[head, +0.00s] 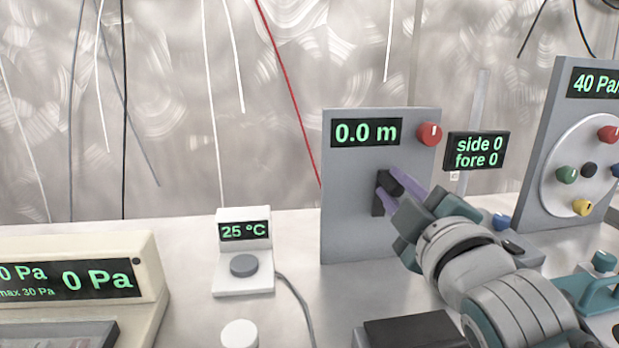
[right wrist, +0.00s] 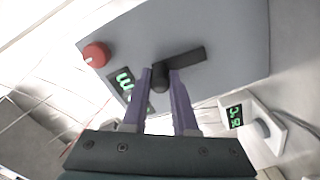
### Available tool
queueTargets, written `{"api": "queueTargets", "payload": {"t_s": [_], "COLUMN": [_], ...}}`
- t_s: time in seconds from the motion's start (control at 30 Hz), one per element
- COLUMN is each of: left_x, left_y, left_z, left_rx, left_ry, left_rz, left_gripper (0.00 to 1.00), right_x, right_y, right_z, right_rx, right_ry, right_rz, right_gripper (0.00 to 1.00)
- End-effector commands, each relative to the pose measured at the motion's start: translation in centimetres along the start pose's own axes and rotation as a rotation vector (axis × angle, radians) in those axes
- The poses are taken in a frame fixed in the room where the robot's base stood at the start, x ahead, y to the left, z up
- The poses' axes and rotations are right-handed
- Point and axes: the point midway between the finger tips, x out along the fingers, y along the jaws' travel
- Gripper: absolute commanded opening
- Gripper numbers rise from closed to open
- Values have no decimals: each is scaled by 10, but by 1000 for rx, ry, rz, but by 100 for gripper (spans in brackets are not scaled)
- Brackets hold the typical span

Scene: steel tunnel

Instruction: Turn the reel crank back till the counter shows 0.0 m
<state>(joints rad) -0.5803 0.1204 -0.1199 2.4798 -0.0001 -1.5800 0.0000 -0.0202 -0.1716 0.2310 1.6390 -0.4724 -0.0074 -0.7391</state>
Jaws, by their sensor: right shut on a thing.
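The reel panel (head: 350,235) is a grey upright plate in the middle of the head view. Its counter (head: 366,132) reads 0.0 m. A red knob (head: 429,133) sits at its upper right. The black crank (head: 378,203) is on the panel's face, partly hidden by my gripper. My right gripper (head: 393,188) is shut on the crank's knob; the right wrist view shows the purple fingers on either side of the dark knob (right wrist: 161,80), with the crank arm (right wrist: 186,60) reaching away from it. My left gripper is not in view.
A thermometer box (head: 243,282) reading 25 °C stands left of the panel. A pressure meter (head: 150,290) is at the far left. A small display (head: 476,151) reads side 0, fore 0. A panel with coloured knobs (head: 566,105) stands at right. A white cylinder (head: 240,334) is in front.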

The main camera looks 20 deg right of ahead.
Motion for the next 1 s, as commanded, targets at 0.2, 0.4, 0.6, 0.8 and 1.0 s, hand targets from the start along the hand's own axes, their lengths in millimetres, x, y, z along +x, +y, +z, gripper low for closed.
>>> {"api": "queueTargets", "payload": {"t_s": [0.2, 0.4, 0.6, 0.8, 1.0], "left_x": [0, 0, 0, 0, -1], "left_y": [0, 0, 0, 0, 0], "left_z": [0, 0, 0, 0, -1], "left_rx": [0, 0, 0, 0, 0], "left_ry": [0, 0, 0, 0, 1], "left_rz": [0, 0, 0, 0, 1], "left_gripper": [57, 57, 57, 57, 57], "right_x": [0, 0, 0, 0, 1], "right_y": [-2, -2, -1, -1, 0], "right_z": [0, 0, 0, 0, 1], "right_rx": [-20, -19, -18, -18, -19], "right_ry": [-1, 0, 0, 0, 1], "right_rz": [-1, -1, -1, 0, -1], "right_gripper": [0, 38, 57, 57, 57]}}
